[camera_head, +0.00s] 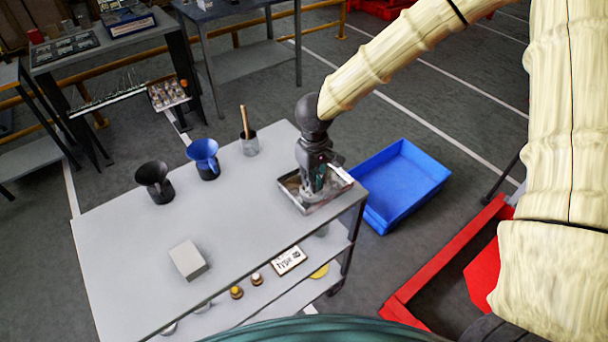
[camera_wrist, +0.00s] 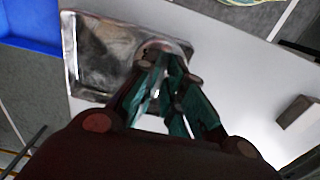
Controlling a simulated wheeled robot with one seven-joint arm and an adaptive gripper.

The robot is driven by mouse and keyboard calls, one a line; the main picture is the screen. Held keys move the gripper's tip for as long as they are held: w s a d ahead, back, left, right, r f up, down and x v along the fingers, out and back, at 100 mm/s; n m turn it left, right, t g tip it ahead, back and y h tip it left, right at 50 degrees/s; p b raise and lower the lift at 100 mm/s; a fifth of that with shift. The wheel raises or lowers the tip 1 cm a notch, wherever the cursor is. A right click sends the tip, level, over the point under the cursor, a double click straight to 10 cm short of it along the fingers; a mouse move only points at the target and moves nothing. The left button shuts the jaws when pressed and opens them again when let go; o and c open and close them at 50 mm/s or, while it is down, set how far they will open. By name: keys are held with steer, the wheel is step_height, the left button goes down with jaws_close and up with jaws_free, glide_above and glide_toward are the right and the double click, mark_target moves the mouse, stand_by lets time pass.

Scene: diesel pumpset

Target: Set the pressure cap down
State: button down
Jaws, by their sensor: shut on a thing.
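My gripper (camera_head: 313,187) points down over a shallow metal tray (camera_head: 340,200) at the right corner of the grey table. Its fingers are shut on the pressure cap (camera_head: 310,195), a small pale metallic round thing mostly hidden by the fingers. In the wrist view the fingertips (camera_wrist: 170,60) close on the cap (camera_wrist: 165,45) at one end of the tray (camera_wrist: 92,45). The cap is low, inside the tray's outline. I cannot tell whether it touches the tray floor.
A blue funnel (camera_head: 204,157), a black funnel (camera_head: 154,180), a cup with a wooden-handled tool (camera_head: 249,145) and a pale block (camera_head: 187,260) stand on the table (camera_head: 130,228). A blue bin (camera_head: 405,183) is on the floor beyond the table's right edge. The lower shelf holds small parts.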

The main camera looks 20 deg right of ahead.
steer(key=w, duration=0.2)
steer(key=w+a+p, duration=0.1)
steer(key=w, duration=0.1)
steer(key=shift+w+a+f, duration=0.1)
steer(key=shift+w+f, duration=0.1)
steer(key=shift+w, duration=0.05)
steer(key=shift+f+p, duration=0.65)
steer(key=shift+f, duration=1.15)
steer(key=shift+f, duration=0.1)
steer(key=c, duration=1.5)
jaws_free()
step_height(320, 180, up, 12)
steer(key=shift+r+b, duration=0.15)
steer(key=shift+b, duration=0.95)
